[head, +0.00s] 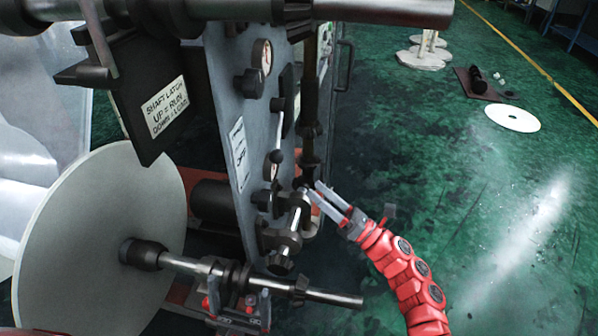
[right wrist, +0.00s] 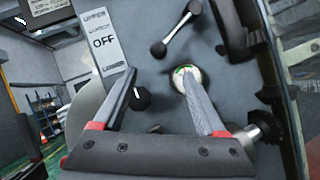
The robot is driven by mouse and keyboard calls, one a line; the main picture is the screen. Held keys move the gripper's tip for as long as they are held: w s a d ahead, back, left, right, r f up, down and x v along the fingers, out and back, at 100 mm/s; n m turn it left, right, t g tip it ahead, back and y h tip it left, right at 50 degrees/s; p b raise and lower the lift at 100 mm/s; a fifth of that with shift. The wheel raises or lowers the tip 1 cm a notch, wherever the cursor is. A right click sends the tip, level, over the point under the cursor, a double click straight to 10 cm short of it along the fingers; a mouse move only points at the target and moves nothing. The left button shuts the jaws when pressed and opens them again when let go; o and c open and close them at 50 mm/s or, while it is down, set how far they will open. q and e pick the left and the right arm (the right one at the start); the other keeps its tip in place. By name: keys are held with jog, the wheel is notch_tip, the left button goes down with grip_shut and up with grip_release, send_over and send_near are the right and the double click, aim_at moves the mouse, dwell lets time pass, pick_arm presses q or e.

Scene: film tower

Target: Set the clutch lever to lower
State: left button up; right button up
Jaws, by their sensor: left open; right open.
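The lever, likely the clutch lever, is a pale rod with dark ends (head: 279,130) on the grey upright panel (head: 228,90). Its rounded knob is at the lower end. In the right wrist view the rod (right wrist: 176,32) slants from upper right to lower left, its dark knob beyond the fingertips. My left gripper (head: 238,282) is open at the bottom, by the horizontal shaft (head: 325,296).
A small gauge (right wrist: 185,75) and a black knob (right wrist: 141,97) lie near my right fingers. A large white disc (head: 90,240) and a shaft latch sign (head: 164,107) stand left.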

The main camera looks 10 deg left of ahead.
jog(key=v, duration=0.3)
jog(key=shift+s+d+f, duration=0.1)
jog(key=shift+d, duration=0.15)
